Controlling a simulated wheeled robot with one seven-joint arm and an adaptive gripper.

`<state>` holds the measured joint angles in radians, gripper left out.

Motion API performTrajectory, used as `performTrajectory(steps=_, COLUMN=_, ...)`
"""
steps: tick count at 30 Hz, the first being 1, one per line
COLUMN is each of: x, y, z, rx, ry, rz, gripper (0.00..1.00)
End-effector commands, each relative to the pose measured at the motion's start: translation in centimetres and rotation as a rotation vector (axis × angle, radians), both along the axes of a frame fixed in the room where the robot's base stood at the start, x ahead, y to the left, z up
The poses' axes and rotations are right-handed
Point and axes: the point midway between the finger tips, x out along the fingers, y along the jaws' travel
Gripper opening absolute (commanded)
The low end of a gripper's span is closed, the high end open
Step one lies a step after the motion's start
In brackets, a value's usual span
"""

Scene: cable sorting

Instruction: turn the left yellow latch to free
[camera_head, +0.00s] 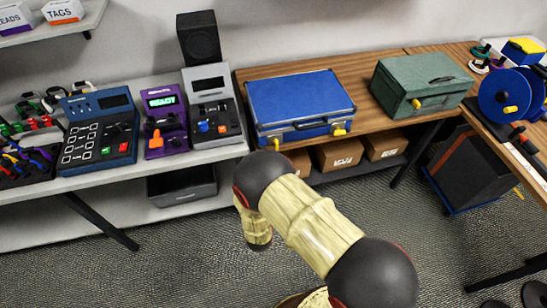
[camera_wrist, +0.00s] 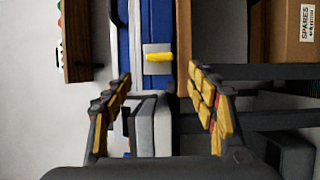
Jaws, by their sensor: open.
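The blue case (camera_head: 300,100) lies closed on the wooden bench, with a dark handle on its front. Its left yellow latch (camera_head: 275,143) and right yellow latch (camera_head: 339,130) sit on the front face. In the wrist view, which is turned sideways, one yellow latch (camera_wrist: 159,57) shows on a pale plate on the blue case; it looks like the left one. My gripper (camera_wrist: 160,75) is open and empty. Its fingertips stand to either side of the latch in the picture, with no contact visible. My gripper is hidden in the head view.
Left of the case stand a grey console (camera_head: 216,118) and a purple READY device (camera_head: 165,120). A green case (camera_head: 422,85) with a yellow latch is to the right. Cardboard boxes (camera_head: 340,153) sit on the shelf below.

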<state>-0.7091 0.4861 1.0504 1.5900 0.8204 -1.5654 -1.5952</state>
Motion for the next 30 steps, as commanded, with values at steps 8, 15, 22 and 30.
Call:
performTrajectory(steps=8, x=-3.5, y=0.4, z=0.0, rx=-0.001, ry=0.0, rz=0.001, gripper=0.58)
performTrajectory(steps=15, x=-4.0, y=0.4, z=0.0, rx=-0.001, ry=-0.001, rz=0.0, gripper=0.58)
performTrajectory(steps=22, x=-3.9, y=0.4, z=0.0, rx=-0.001, ry=-0.001, rz=0.0, gripper=0.58)
performTrajectory(steps=30, x=-3.9, y=0.4, z=-0.1, rx=0.034, ry=-0.002, rz=-0.001, gripper=0.58)
